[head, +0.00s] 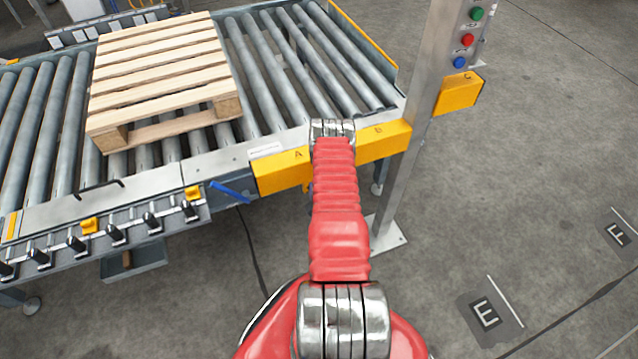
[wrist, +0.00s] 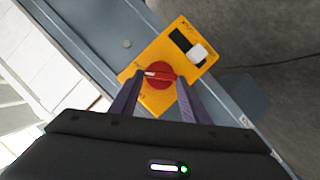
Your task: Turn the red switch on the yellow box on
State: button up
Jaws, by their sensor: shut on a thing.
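The yellow box (wrist: 152,99) is in the wrist view, mounted at a tilt on a blue-grey beam. Its round red switch (wrist: 161,73) has a pale pointer mark that lies roughly level, toward the left. My gripper (wrist: 160,79) has its two dark fingers on either side of the switch and is shut on it. The box also carries a black plate with a white part (wrist: 197,52) at its upper right. In the head view my red arm reaches to the conveyor edge and hides the gripper and switch.
Yellow boxes marked A (head: 283,172) and C (head: 460,93) show along the edge and post (head: 405,150). The post carries green, red and blue buttons (head: 467,40). A wooden pallet (head: 165,75) lies on the rollers (head: 270,70). Open floor is at the right.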

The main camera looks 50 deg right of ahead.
jog(key=n+h, duration=0.1)
jog(key=n, duration=0.1)
jog(key=f+n+h, duration=0.1)
jog(key=n, duration=0.2)
jog(key=a+n+h, duration=0.1)
jog(key=n+h, duration=0.1)
jog(key=n, duration=0.1)
jog(key=shift+w+f+t, duration=0.3)
jog(key=shift+n, duration=0.3)
jog(key=o, duration=0.8)
jog(key=shift+c, duration=0.2)
jog(key=shift+o, duration=1.4)
jog(key=shift+d, duration=0.1)
jog(key=v, duration=1.4)
